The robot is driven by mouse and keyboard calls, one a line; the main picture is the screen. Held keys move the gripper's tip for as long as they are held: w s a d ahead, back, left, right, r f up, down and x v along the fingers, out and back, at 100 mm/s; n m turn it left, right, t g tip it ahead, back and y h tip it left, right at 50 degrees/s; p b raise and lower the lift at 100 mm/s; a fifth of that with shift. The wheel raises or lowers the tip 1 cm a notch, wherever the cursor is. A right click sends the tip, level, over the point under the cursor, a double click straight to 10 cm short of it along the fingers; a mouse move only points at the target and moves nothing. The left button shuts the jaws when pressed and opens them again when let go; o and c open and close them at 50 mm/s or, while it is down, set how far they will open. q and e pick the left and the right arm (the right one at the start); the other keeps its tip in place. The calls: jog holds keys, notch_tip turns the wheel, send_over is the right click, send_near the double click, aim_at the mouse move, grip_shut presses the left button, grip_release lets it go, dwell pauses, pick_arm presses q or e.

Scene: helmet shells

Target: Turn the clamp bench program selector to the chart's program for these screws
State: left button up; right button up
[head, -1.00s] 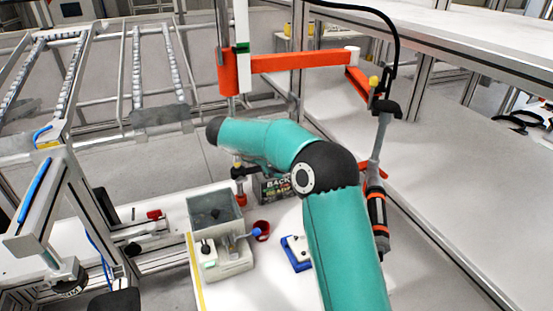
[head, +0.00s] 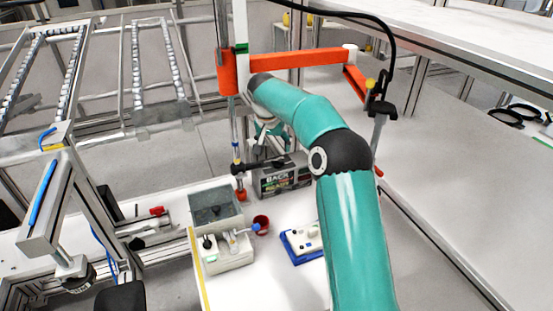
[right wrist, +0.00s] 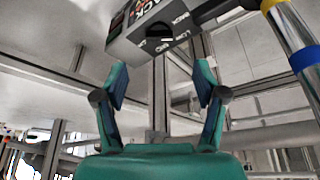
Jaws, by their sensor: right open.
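The grey clamp bench box (head: 284,182) stands at the back of the white table, its dark front panel lettered "BACK" above smaller lines I cannot read. In the right wrist view the box (right wrist: 125,48) is at the top, with a round black selector (right wrist: 158,38) and printed labels, one reading "LOW"; its exact setting is unclear. My right gripper (head: 270,135) is above and behind the box in the head view, partly hidden by my arm. In the right wrist view it (right wrist: 162,80) is open and empty, apart from the selector. My left gripper is out of view.
A grey bin (head: 190,215), a red cup (head: 261,229) and a blue tray (head: 291,253) stand on the table. A black clamp arm (head: 258,165) and an orange boom (head: 295,61) are near my right arm. A metal post (right wrist: 295,40) is beside the box.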

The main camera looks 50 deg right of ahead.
aim_at(277, 161)
jog(key=p+x, duration=0.1)
jog(key=x, duration=0.8)
jog(key=shift+f, duration=0.1)
jog(key=shift+c, duration=0.4)
jog(key=c, duration=1.1)
